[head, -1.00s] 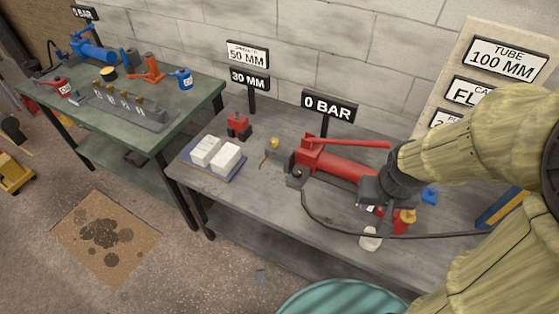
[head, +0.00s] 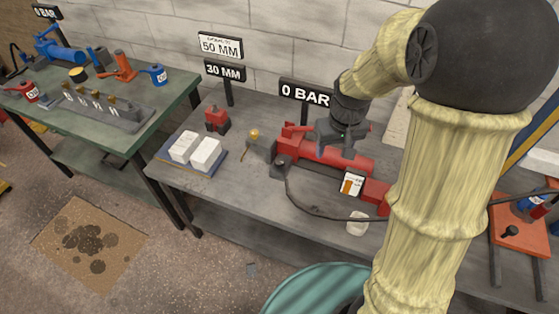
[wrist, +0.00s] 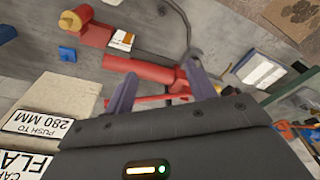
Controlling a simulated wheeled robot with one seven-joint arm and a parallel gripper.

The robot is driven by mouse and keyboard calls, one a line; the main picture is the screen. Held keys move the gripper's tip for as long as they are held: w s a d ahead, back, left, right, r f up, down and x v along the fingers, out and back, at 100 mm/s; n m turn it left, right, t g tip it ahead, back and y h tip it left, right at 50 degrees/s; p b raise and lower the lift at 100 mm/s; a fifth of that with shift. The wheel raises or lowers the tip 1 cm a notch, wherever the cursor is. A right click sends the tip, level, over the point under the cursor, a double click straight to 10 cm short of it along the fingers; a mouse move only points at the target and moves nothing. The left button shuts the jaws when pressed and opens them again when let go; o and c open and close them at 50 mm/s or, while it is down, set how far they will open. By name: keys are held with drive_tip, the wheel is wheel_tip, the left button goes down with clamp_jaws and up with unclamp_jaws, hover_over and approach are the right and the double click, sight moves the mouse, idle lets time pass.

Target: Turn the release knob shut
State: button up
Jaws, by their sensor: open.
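A red hand pump (head: 342,162) lies on the grey bench, with a "0 BAR" sign behind it; its red body also shows in the wrist view (wrist: 155,73). A dark round fitting (head: 281,163) sits at its left end, with a black hose from it. I cannot tell for sure which part is the release knob. My gripper (head: 338,148) is over the pump, hiding part of its top and lever. In the wrist view my gripper (wrist: 162,88) has its two fingers wide apart, with the red lever (wrist: 150,101) showing between them and nothing held.
White blocks on a blue tray (head: 219,170), a small red block (head: 216,119) and a brass-topped piece (head: 254,135) stand left of the pump. A white cup-like piece (head: 357,223) is near the front edge. A green bench (head: 150,120) stands further left.

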drive_tip(key=w+a+f+n+b, duration=0.1)
drive_tip(key=w+a+f+n, duration=0.3)
drive_tip(key=w, duration=0.5)
drive_tip(key=n+g+b, duration=0.2)
drive_tip(key=n, duration=0.1)
hover_over(280, 161)
wheel_tip(280, 161, down, 4)
drive_tip(key=shift+f, duration=0.1)
drive_tip(key=shift+f, duration=0.1)
wheel_tip(280, 161, down, 17)
drive_tip(key=p, duration=0.2)
drive_tip(key=shift+f+p, duration=0.1)
drive_tip(key=shift+p, duration=0.2)
drive_tip(key=c, duration=1)
drive_tip(key=shift+o, duration=0.2)
